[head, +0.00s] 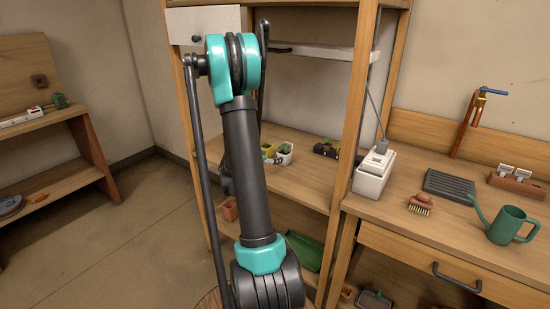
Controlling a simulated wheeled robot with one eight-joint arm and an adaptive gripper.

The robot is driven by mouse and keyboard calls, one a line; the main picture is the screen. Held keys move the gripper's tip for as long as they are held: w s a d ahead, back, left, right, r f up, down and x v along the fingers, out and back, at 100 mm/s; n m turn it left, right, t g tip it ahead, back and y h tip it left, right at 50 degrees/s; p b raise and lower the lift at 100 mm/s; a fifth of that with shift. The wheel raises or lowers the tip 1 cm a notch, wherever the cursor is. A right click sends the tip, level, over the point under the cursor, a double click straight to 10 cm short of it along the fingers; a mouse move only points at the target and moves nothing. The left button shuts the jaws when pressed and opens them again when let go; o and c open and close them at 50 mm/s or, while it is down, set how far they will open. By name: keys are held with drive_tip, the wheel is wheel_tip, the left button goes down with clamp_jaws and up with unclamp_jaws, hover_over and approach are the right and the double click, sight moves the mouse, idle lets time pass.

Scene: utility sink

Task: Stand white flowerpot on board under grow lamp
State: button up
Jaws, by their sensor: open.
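A small white flowerpot (285,158) with a green plant stands on the middle wooden board (312,187) of the open shelf unit, just right of my upper arm. A yellow pot (266,151) with a plant stands close to its left. A long white panel (325,52), which looks like the grow lamp, hangs above this board. My gripper (227,175) is mostly hidden behind my own arm; only dark parts show at the arm's left edge, at about board height. It is open. I cannot see its fingertips clearly or whether it touches anything.
A dark tray (325,149) with small items stands right of the pots. A wooden post (354,100) bounds the shelf on the right. The bench beyond holds a white box (373,176), a brush (420,204) and a green watering can (509,226). The board's front right is clear.

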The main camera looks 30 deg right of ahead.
drive_tip(key=shift+s+a+r, duration=0.1)
drive_tip(key=shift+s+a, duration=0.05)
drive_tip(key=shift+a, duration=0.25)
drive_tip(key=s+a+f+n+y, duration=0.1)
drive_tip(key=s+a+n+y, duration=0.3)
drive_tip(key=s+a, duration=0.4)
drive_tip(key=s+a+f+n+y, duration=0.1)
drive_tip(key=s+a+n+y, duration=0.3)
drive_tip(key=s+a, duration=0.4)
drive_tip(key=s+a+f+n+g+y, duration=0.1)
drive_tip(key=s+a+n+y, duration=0.4)
drive_tip(key=a, duration=1.2)
drive_tip(key=s+f, duration=0.1)
drive_tip(key=s, duration=0.2)
drive_tip(key=shift+s+n, duration=0.2)
drive_tip(key=shift+n, duration=0.1)
